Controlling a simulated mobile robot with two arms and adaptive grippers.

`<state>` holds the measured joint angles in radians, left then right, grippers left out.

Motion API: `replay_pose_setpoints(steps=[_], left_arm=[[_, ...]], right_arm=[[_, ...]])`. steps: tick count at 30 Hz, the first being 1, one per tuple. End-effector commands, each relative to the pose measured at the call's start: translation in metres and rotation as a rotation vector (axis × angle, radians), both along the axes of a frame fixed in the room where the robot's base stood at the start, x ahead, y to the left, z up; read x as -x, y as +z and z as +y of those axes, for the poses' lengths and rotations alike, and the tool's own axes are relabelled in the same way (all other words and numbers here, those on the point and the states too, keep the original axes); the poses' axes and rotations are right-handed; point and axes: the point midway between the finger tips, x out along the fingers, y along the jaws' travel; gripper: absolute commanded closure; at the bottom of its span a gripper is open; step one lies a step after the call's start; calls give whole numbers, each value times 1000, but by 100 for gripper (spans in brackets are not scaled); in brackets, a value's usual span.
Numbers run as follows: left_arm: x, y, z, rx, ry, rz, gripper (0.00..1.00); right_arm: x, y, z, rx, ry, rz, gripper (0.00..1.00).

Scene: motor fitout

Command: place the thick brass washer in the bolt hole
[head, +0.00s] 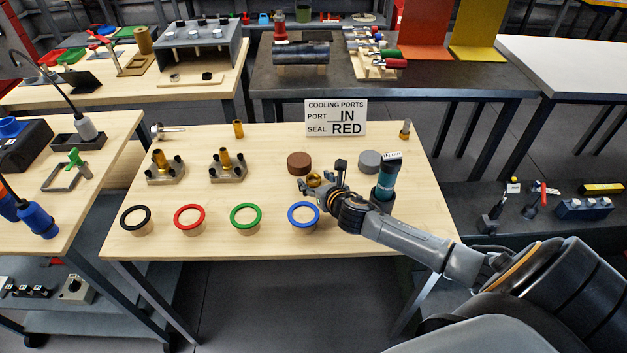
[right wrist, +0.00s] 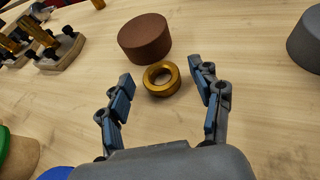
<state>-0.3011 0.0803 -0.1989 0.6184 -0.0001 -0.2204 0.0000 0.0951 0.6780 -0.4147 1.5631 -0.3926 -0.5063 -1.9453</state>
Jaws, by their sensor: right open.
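The thick brass washer (right wrist: 161,79) lies flat on the table, just in front of a brown cylinder (right wrist: 145,38). It also shows in the head view (head: 314,180), partly behind my right gripper (head: 322,177). In the right wrist view that gripper (right wrist: 166,78) is open, with the washer in the gap between its fingertips and clear of both. I cannot make out the bolt hole in either view. Two grey blocks (head: 166,177) (head: 228,175) with brass fittings and black posts stand at the left of the table. My left gripper is in neither view.
Black, red (head: 189,217), green and blue rings (head: 303,216) rest on round wooden stands along the front. A grey cylinder (head: 369,161) and a teal cylindrical part (head: 387,172) stand at the right. A sign (head: 336,117) stands at the back.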

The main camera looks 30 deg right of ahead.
Motion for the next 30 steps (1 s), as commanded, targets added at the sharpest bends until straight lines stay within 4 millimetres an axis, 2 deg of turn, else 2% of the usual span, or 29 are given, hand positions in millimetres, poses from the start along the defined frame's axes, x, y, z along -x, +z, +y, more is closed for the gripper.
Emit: replay_pose_setpoints(steps=[2, 9, 12, 19, 23, 28, 30], left_arm=[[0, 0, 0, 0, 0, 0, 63], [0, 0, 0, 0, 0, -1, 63], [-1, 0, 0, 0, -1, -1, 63], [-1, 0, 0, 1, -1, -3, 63], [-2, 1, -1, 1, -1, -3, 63], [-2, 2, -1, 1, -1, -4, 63], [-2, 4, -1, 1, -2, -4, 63]], right_arm=[[0, 0, 0, 0, 0, 0, 35], [1, 0, 0, 1, 0, 0, 84], [0, 0, 0, 1, 0, -1, 100], [0, 2, 0, 1, 0, -1, 100], [0, 8, -1, 4, 2, -2, 100], [0, 33, -1, 7, 3, -5, 100], [7, 45, 6, 4, 6, -3, 100]])
